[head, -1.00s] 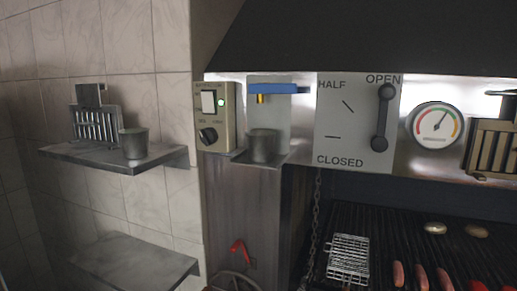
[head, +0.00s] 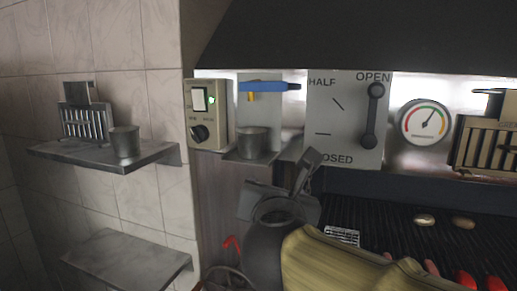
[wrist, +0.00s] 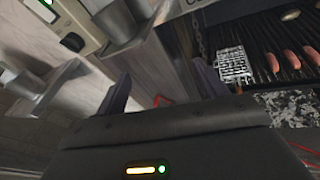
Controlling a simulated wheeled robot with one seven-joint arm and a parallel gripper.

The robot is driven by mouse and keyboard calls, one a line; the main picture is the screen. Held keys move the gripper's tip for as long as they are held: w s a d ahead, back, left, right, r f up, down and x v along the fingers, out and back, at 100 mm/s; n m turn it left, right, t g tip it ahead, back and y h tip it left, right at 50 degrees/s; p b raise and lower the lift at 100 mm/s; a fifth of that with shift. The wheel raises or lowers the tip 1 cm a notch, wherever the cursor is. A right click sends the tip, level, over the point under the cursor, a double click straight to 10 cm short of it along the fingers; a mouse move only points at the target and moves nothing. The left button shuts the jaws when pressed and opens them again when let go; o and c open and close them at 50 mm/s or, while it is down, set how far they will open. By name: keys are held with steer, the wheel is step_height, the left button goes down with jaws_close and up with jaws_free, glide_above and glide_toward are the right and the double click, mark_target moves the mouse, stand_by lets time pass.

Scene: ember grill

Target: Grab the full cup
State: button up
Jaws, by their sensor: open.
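A grey metal cup (head: 253,143) stands on a small ledge below a blue-handled tap (head: 265,87); it also shows at the top of the wrist view (wrist: 113,22). A second, similar cup (head: 124,142) stands on the upper wall shelf (head: 75,152). I cannot see the contents of either cup. My gripper (head: 283,185) is in front of the grill, below and to the right of the tap cup and apart from it. In the wrist view its two fingers (wrist: 163,88) are spread with nothing between them.
A control box (head: 206,115) with a green light is left of the tap. A damper plate with a lever (head: 371,120) is to the right. The grill (head: 400,220) holds a wire basket, sausages and round items. The lower wall shelf (head: 125,258) is bare.

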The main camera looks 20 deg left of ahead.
mark_target(253, 137)
steer(key=s+a+r+n+t+y, duration=0.1)
steer(key=s+a+r+n+y, duration=0.1)
steer(key=r, duration=0.4)
steer(key=shift+s+a+r+n+t, duration=0.3)
steer(key=shift+s+a+n+t, duration=0.15)
steer(key=shift+n, duration=0.45)
steer(key=shift+w, duration=0.1)
steer(key=p+x, duration=0.4)
steer(key=x, duration=0.8)
steer(key=shift+a+f, duration=0.1)
steer(key=shift+f, duration=0.05)
